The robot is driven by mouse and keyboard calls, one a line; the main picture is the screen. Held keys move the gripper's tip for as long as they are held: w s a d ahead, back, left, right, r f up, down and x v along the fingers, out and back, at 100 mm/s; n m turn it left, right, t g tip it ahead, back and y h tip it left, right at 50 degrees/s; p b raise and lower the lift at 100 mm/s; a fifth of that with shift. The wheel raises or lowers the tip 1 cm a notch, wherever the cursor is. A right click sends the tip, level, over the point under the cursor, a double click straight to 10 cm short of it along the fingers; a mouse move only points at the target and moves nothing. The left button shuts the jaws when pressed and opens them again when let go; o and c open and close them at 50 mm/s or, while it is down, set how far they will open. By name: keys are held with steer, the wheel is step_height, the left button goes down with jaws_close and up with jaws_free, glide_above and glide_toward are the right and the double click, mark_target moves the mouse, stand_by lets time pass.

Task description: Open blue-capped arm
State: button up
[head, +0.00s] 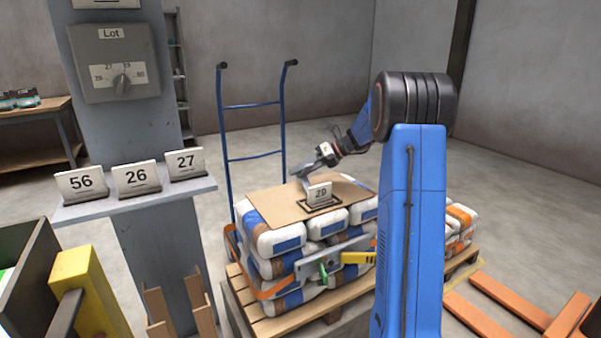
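No arm with a blue cap can be made out in the head view. A grey bar (330,258) with a yellow end (357,258) and a small green part (323,271) crosses the front of the stacked bags. My gripper (300,176) is above the cardboard sheet on top of the bags, just behind and above a card reading 29 (319,193). Its fingers are small and seen side-on, so whether they are open or shut is unclear. The card stands in a dark frame on the cardboard (275,207), and I cannot tell whether the gripper touches it.
The bags (283,240) sit on a wooden pallet (268,323), with a blue hand truck (253,105) behind. Left, a shelf (135,202) holds cards 56, 26 and 27 below a Lot dial box (115,62). Orange forks (500,300) lie at right. A yellow post (90,290) stands front left.

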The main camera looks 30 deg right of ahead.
steer(key=v, duration=1.7)
steer(key=shift+d, duration=0.15)
